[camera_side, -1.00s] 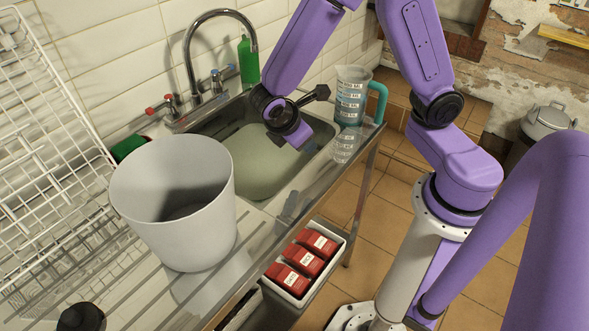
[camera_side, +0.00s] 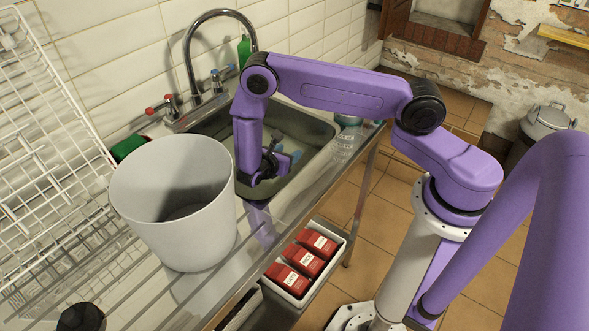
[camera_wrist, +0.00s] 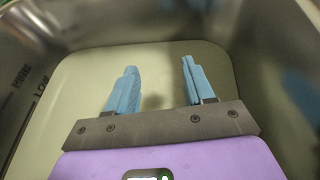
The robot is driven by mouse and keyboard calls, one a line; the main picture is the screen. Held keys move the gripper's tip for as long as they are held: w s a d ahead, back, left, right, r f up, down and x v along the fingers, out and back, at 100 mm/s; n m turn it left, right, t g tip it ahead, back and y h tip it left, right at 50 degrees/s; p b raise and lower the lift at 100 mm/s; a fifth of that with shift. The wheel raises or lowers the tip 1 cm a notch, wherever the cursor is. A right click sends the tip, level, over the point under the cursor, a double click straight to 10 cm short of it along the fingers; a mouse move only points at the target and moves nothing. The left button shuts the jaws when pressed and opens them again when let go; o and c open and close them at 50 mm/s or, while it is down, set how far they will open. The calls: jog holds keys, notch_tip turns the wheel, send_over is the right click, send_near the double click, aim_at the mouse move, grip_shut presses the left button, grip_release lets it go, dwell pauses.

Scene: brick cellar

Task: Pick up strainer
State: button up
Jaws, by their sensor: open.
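I cannot make out a strainer in any view. The steel sink (camera_side: 313,132) holds cloudy, pale green water (camera_wrist: 85,65) that hides its bottom. My gripper (camera_wrist: 158,68) has two light blue fingers, spread apart with nothing between them. It points into the sink, over or at the water, and I cannot tell whether the tips touch it. A faint dark patch shows between the fingers, perhaps a shadow. In the side view the gripper (camera_side: 287,157) is partly hidden by my wrist.
A large white bucket (camera_side: 170,215) stands on the counter left of the sink. A tap (camera_side: 190,55) arches behind the sink, with a green bottle (camera_side: 244,50) nearby. A measuring jug (camera_side: 346,122) at the right is mostly hidden by my arm. A white wire rack (camera_side: 45,150) stands at the left.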

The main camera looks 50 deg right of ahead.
aim_at(288, 177)
jog(key=shift+f, duration=1.65)
notch_tip(288, 177, down, 3)
jog(key=shift+f, duration=0.1)
jog(key=shift+x, duration=0.8)
jog(key=shift+w+d+f, duration=0.1)
jog(key=shift+d, duration=0.55)
grip_shut()
